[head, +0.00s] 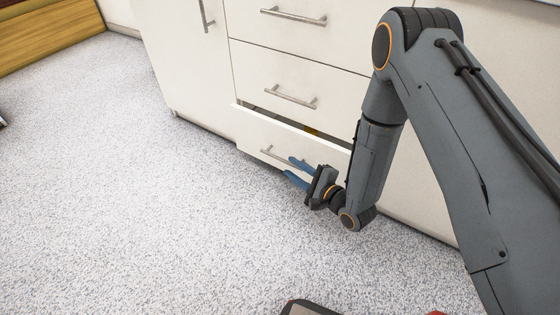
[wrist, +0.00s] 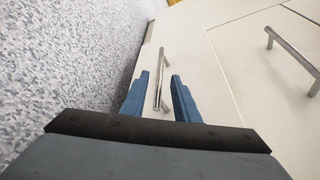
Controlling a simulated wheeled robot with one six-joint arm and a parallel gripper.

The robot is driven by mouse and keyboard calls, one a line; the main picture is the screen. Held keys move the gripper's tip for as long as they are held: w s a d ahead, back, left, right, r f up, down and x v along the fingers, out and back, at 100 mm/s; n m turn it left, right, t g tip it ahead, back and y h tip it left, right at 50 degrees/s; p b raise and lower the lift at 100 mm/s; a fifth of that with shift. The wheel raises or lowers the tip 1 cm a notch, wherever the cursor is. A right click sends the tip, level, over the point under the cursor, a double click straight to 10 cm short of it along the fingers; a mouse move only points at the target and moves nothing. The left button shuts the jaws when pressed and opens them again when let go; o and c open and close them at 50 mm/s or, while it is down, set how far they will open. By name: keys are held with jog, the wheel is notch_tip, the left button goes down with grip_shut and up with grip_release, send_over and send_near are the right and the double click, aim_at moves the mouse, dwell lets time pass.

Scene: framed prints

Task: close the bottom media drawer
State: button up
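The bottom drawer (head: 255,138) of the white cabinet stands partly open in the head view, with a dark gap above its front and something yellow inside. Its metal bar handle (head: 275,158) runs across its front, and the handle (wrist: 161,78) also shows in the wrist view. My gripper (head: 291,168) has its two blue fingers apart, close to the drawer front near the handle's right end. In the wrist view, the handle's near end appears between the open fingers (wrist: 157,85). I cannot tell whether they touch it. My arm hides the drawer's right end.
Two closed drawers with bar handles, the middle one (head: 300,72) and the upper one (head: 320,35), sit above. A cabinet door (head: 180,60) is to the left. A wooden piece (head: 50,35) stands at the far left.

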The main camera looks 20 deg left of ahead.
aim_at(280, 159)
jog(key=b+x, duration=0.3)
jog(key=x, duration=0.4)
jog(key=shift+w+a+f+b, duration=0.1)
jog(key=shift+a+b, duration=0.2)
grip_shut()
